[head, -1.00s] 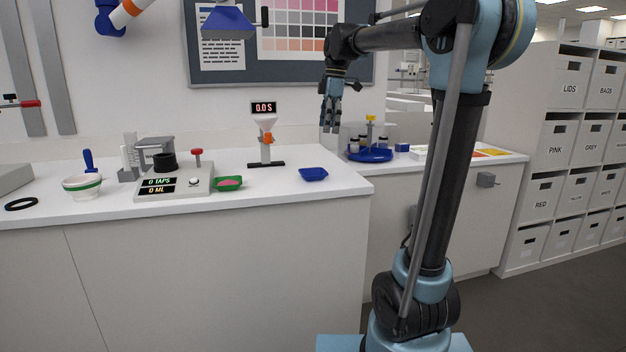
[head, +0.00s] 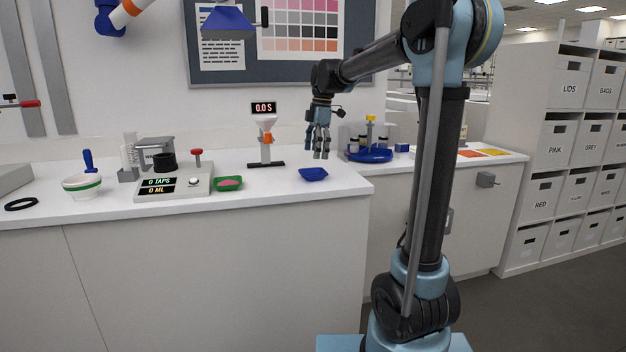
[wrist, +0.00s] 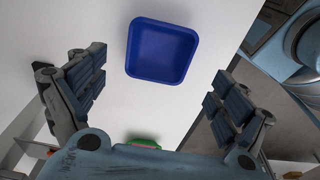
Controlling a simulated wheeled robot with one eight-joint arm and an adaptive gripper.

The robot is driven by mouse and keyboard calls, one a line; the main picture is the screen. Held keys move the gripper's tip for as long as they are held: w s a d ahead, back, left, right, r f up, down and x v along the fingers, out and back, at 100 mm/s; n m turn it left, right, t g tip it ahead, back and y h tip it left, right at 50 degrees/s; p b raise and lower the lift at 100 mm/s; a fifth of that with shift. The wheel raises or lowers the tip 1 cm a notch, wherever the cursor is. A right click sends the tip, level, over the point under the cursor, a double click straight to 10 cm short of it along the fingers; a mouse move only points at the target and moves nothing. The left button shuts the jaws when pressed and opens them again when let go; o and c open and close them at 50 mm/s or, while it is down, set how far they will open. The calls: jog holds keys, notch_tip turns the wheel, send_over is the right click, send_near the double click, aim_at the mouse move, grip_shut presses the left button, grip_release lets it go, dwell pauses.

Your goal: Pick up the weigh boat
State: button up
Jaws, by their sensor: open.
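A blue square weigh boat (head: 313,174) lies on the white counter near its right front corner. It also shows in the wrist view (wrist: 161,51), upright and empty, ahead of and between the fingers. My gripper (head: 320,156) points down above the boat in the head view, a little to its right, with a gap below the fingertips. In the wrist view my gripper (wrist: 158,92) has its fingers spread wide and holds nothing. A second boat, green with pink material in it (head: 228,183), sits further left; its green edge shows at the bottom of the wrist view.
A funnel stand (head: 266,145) with a timer display stands behind and left of the blue boat. A tap device (head: 174,185) and a white bowl (head: 82,186) are further left. A blue carousel with jars (head: 369,153) stands to the right. Counter around the boat is clear.

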aim_at(314, 169)
jog(key=shift+a+f, duration=0.25)
jog(key=shift+f, duration=1.4)
jog(key=shift+a+f, duration=0.2)
jog(key=shift+f, duration=1.4)
jog(key=c, duration=0.7)
